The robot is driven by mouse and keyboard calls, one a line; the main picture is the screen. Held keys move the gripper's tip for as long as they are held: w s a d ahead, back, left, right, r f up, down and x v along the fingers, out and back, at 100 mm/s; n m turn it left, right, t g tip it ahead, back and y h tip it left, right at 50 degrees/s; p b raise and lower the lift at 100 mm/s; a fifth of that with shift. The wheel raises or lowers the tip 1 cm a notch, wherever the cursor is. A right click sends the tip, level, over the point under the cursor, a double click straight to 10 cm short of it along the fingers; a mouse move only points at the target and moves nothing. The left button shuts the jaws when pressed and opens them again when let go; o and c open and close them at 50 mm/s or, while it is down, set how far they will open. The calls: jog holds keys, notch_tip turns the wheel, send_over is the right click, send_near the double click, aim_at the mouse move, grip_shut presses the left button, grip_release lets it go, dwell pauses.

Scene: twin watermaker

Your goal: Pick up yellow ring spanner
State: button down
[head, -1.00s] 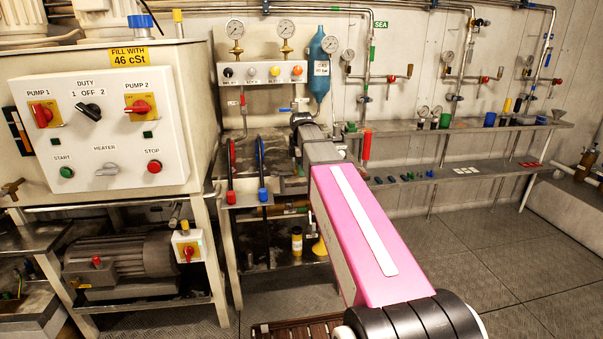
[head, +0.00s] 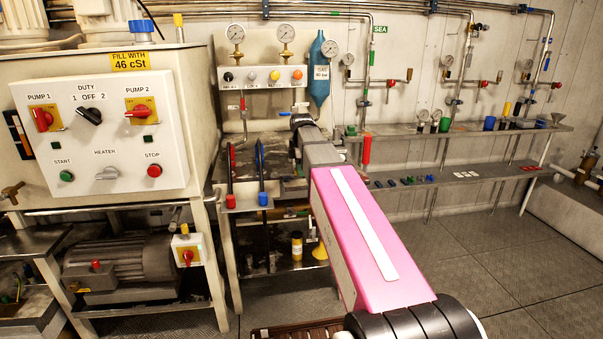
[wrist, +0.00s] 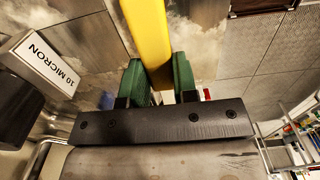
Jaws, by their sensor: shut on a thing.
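The yellow ring spanner (wrist: 148,35) shows in the wrist view as a broad yellow bar running from the top edge down between the green fingers. My gripper (wrist: 158,82) is shut on it, with one finger on each side.
A white box marked 10 MICRON (wrist: 45,62) is close at left in the wrist view. The pump control panel (head: 100,130) stands left of my arm. A gauge panel (head: 262,77) is behind it. Shelves (head: 460,130) with small items run along the right wall. The right floor is clear.

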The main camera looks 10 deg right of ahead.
notch_tip(320, 180, up, 3)
jog(key=shift+f, duration=0.1)
jog(key=s+a+r, duration=0.1)
jog(key=a+r, duration=0.6)
jog(key=a, duration=0.4)
jog(key=shift+s+a, duration=0.25)
jog(key=shift+s, duration=0.05)
jog(key=c, duration=1.6)
grip_release()
grip_shut()
jog(key=w+a+f+m, duration=0.1)
jog(key=a+f+m, duration=0.6)
jog(key=f+m, duration=0.1)
jog(key=shift+w+a+f+m, duration=0.2)
jog(key=shift+a+f+m, duration=0.05)
jog(key=shift+a+m, duration=0.15)
